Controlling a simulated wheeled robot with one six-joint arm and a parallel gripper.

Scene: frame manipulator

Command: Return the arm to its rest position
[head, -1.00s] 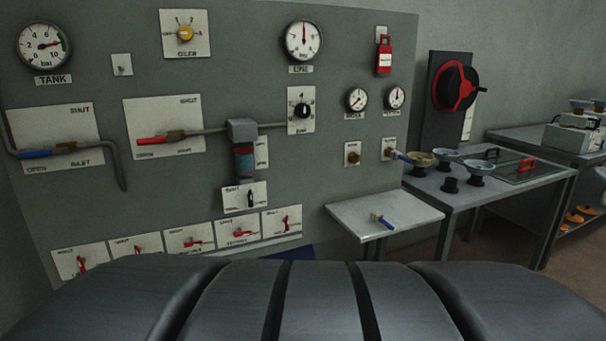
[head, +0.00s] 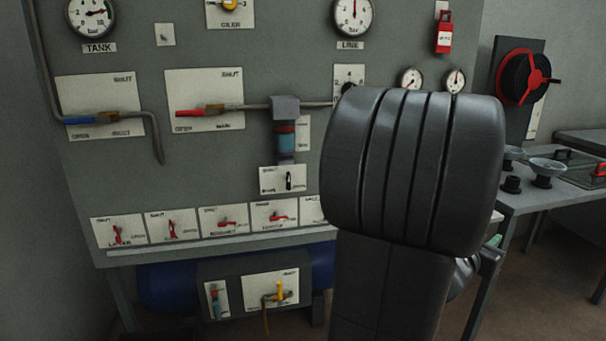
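My own arm fills the right centre of the head view as a large dark ribbed link, upright, with a straight dark section below it.
A small side shelf is mostly hidden behind my arm. A blue tank (head: 165,287) and a small valve box (head: 245,313) sit under the panel.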

